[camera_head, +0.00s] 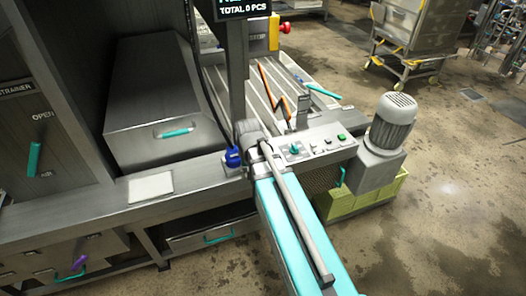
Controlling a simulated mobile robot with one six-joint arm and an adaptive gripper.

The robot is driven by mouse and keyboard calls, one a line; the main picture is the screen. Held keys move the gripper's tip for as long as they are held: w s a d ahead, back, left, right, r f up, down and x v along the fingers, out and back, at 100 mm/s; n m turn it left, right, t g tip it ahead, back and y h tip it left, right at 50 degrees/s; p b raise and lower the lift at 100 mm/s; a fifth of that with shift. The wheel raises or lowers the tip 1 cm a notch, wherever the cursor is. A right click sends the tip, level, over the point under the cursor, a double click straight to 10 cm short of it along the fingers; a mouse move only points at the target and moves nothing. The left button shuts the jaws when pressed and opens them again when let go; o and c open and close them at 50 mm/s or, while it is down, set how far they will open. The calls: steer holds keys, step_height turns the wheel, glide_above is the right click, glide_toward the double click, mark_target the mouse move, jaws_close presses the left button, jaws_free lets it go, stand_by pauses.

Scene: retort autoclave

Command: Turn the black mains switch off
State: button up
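A grey control panel (306,158) sits beside the teal conveyor belt in the middle of the view. It carries a teal knob (295,149), a small dark control (314,146) and a green button (341,137). The dark control may be the black mains switch, but it is too small to tell this or its position. My gripper does not show in this view.
A grey motor (388,125) stands right of the panel. A teal conveyor (285,235) with a long grey bar runs toward the front. A steel cabinet with a sloped cover (160,95) fills the left. The wet floor at right (450,200) is clear.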

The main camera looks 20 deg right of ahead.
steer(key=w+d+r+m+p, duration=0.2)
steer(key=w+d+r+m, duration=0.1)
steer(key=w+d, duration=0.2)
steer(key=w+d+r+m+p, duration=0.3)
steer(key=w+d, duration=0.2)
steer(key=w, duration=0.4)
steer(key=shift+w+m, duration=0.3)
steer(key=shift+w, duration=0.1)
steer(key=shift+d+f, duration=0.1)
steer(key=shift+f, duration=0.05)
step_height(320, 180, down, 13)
steer(key=b, duration=1.3)
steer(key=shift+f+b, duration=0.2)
steer(key=shift+b, duration=0.2)
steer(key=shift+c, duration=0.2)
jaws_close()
